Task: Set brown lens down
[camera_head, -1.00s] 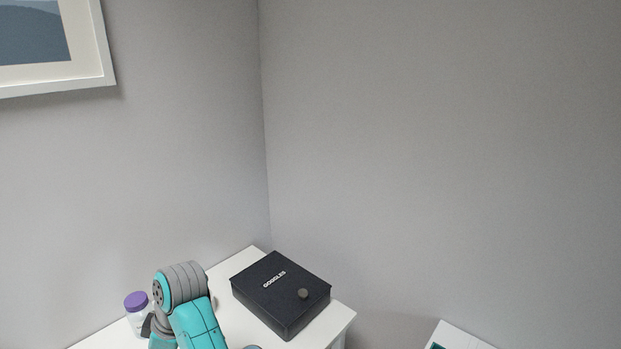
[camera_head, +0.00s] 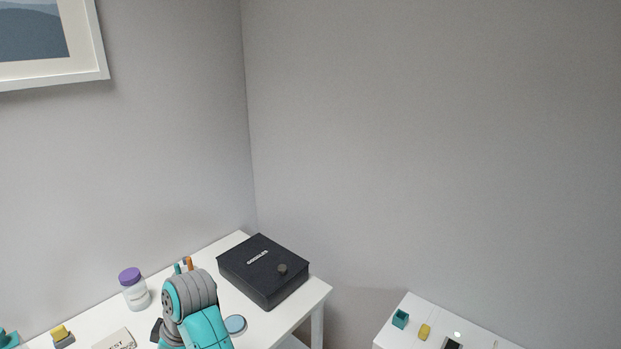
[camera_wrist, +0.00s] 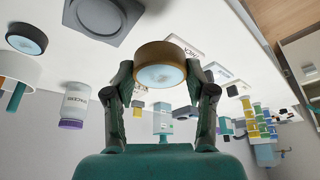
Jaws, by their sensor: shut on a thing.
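The brown lens (camera_wrist: 160,66), a short brown ring around pale blue glass, is held between the two fingers of my gripper (camera_wrist: 162,78) in the wrist view. The fingers are shut on its sides. White tabletop shows behind it, and I cannot tell whether the lens touches it. In the head view my arm reaches over the white table (camera_head: 90,322); the gripper and brown lens are hidden there.
A black-rimmed lens (camera_wrist: 27,39) and grey square piece (camera_wrist: 108,14) are on the table. A purple-lidded jar (camera_head: 135,290) and dark box (camera_head: 262,270) stand near my arm. A pale blue disc (camera_head: 236,324) lies beside it. A second white table (camera_head: 408,318) is at right.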

